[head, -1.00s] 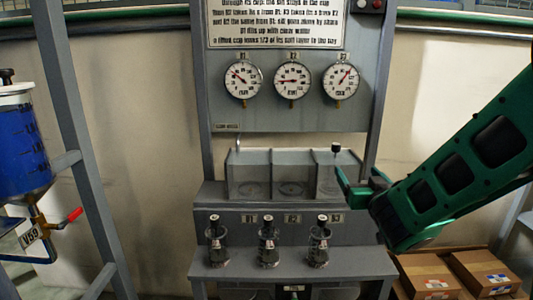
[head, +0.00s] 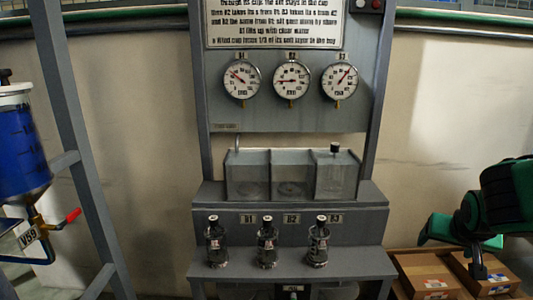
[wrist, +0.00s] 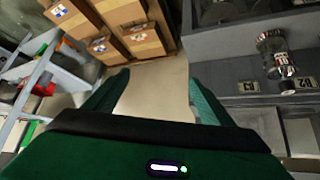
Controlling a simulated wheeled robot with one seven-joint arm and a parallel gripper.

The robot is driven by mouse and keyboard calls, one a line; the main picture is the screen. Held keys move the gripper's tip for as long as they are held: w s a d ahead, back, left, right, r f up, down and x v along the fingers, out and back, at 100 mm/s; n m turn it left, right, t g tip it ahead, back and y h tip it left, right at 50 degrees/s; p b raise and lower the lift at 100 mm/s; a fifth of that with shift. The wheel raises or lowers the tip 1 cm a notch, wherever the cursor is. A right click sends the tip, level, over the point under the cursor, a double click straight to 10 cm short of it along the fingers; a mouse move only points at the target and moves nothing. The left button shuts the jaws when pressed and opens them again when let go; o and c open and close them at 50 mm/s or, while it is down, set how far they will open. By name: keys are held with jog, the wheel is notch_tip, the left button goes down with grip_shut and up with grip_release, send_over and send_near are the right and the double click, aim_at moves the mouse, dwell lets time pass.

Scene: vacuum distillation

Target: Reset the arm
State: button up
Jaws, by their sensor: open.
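My gripper (head: 462,246) is at the right of the head view, above the cardboard boxes and clear of the grey bench. In the wrist view my gripper (wrist: 155,85) shows two green fingers spread apart, with only pale floor between them. Nothing is held. The folded green arm is partly cut off by the right picture edge.
The grey bench (head: 292,262) bears three small bottles (head: 267,245) in a row. Clear bins (head: 292,175) stand behind, under three gauges (head: 292,80). Cardboard boxes (head: 425,274) lie at lower right.

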jog(key=s+a+g+y, duration=0.2)
jog(key=s+g, duration=0.1)
jog(key=s, duration=0.8)
jog(key=s+a+g+y, duration=0.1)
jog(key=s+g, duration=0.3)
jog(key=s, duration=0.7)
jog(key=shift+s+a+r+m+y, duration=0.2)
jog(key=shift+a+m+y, duration=0.2)
jog(key=shift+y, duration=0.1)
jog(key=shift+w+d+f, duration=0.1)
jog(key=shift+w+f, duration=0.15)
jog(key=shift+w, duration=0.35)
